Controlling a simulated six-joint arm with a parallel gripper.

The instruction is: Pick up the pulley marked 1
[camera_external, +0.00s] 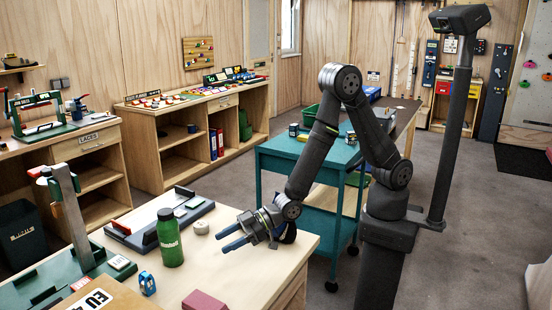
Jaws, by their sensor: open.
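A small blue pulley-like piece (147,284) stands on the pale wooden table near its front. It is too small to read any number on it, so I cannot tell if it is the pulley marked 1. My gripper (222,241) is above the table's right part, its two blue fingers apart and pointing left. I see nothing between the fingers. The blue piece is to the left of and nearer the camera than my gripper, well apart from it.
A green bottle (169,238) stands between the blue piece and a dark tray (160,222). A pale round item (201,227) lies near my fingers. A maroon block (204,301) is at the front. A grey post (69,215) rises at left. The right tabletop (262,275) is mostly bare.

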